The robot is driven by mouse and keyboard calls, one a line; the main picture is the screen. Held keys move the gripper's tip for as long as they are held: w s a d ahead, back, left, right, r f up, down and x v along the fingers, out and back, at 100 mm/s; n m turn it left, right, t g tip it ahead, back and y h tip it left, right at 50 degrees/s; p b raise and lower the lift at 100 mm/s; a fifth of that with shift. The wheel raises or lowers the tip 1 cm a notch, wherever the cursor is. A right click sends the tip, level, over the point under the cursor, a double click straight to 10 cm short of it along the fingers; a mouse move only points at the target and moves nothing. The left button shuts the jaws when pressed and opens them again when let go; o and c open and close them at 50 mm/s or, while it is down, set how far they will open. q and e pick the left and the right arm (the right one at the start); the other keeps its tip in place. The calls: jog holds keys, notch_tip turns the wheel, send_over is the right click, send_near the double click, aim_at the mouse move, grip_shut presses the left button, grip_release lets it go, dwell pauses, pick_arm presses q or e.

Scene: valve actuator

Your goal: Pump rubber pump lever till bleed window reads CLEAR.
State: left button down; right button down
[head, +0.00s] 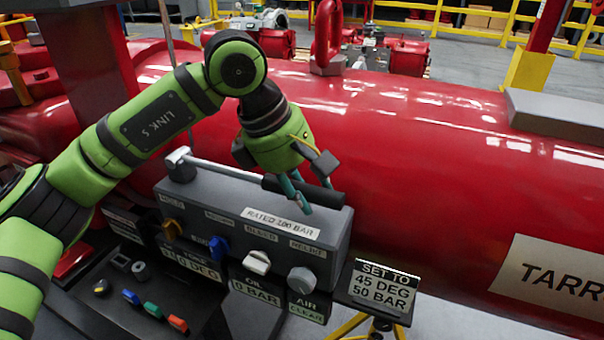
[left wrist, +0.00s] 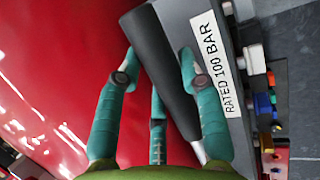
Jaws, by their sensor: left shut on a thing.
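The pump lever is a silver rod with a black rubber grip (head: 333,197), lying nearly level along the top of the grey control box (head: 240,213). My left gripper (head: 316,196) is above the box with its fingers shut around the grip. In the left wrist view, the black grip (left wrist: 164,62) runs between the fingers of my left gripper (left wrist: 158,55). The small window marked AIR (head: 307,308), below the relief knob, appears to read CLEAR. The window beside it (head: 255,290) reads OIL 0 BAR. My right gripper is not in view.
The box front carries a yellow knob (head: 172,229), a blue knob (head: 218,248), a white knob (head: 257,262) and a grey knob (head: 301,280). A sign (head: 384,286) reads SET TO 45 DEG 50 BAR. A large red pipe (head: 430,150) stands close behind the box.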

pick_arm(q)
jog(key=shift+f, duration=0.65)
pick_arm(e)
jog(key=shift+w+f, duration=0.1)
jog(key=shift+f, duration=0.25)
pick_arm(q)
jog(key=c, duration=0.8)
grip_release()
jog(key=shift+o, duration=0.2)
jog(key=shift+r, duration=0.1)
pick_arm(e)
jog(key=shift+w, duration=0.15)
pick_arm(q)
jog(key=shift+a+r, duration=0.1)
jog(key=shift+r, duration=0.15)
jog(key=v, duration=1.1)
jog(key=shift+s+r, duration=0.2)
jog(key=shift+r, duration=0.05)
